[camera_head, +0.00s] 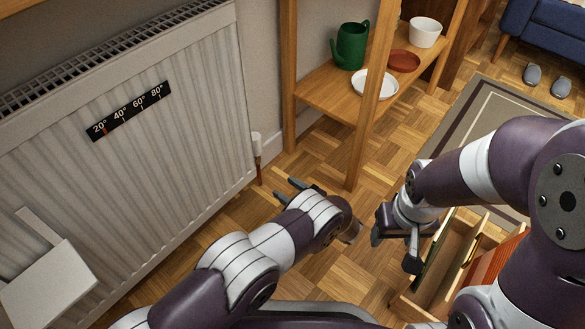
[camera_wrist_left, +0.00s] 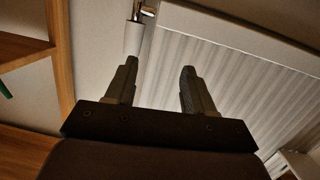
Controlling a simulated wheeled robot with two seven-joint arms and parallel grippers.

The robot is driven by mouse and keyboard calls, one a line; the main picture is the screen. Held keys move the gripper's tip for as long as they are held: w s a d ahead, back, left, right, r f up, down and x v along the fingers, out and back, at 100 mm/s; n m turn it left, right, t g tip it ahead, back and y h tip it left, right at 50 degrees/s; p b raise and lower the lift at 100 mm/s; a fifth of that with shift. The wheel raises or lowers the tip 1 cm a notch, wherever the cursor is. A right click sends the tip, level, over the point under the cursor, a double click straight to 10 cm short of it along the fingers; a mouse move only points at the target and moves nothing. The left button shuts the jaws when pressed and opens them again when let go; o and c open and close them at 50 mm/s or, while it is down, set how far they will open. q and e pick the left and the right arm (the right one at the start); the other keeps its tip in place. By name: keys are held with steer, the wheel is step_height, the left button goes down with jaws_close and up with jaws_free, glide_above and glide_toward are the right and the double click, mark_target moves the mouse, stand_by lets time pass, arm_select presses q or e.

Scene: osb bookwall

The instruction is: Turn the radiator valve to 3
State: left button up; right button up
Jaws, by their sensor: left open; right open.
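The radiator valve (camera_head: 257,144) is a small white upright cylinder at the radiator's right lower edge, above a reddish pipe. In the left wrist view the white valve head (camera_wrist_left: 134,37) shows at the top, beside a shiny metal fitting. No number on it can be read. The white ribbed radiator (camera_head: 190,130) fills the left of the head view. My left gripper (camera_head: 285,191) is open and empty, apart from the valve, lower and to its right in the head view. My right gripper (camera_head: 395,250) is open and empty, pointing down at the right.
A black temperature strip (camera_head: 128,111) is on the radiator. A wooden shelf (camera_head: 320,93) to the right holds a green watering can (camera_head: 351,46), plates and a white bowl (camera_head: 425,32). A wooden crate (camera_head: 408,308) stands below my right gripper. A white box-like object (camera_head: 48,288) is at lower left.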

arm_select(q)
steer(key=w+d+r+m+g+h+p, duration=0.1)
steer(key=w+d+r+m+h+p, duration=0.1)
steer(key=d+r+m+h+p, duration=0.6)
steer(key=s+a+r+m+g+h+p, duration=0.1)
steer(key=s+a+r+g+h+p, duration=0.1)
steer(key=s+r+p, duration=0.2)
steer(key=s+a+r+m+g+h+p, duration=0.1)
steer(key=s+a+r+g+h+p, duration=0.2)
steer(key=r+p, duration=0.5)
step_height(320, 180, up, 5)
steer(key=shift+s+f+g+p, duration=0.1)
steer(key=shift+s+g+p, duration=0.25)
steer(key=shift+s, duration=0.55)
steer(key=shift+d, duration=0.1)
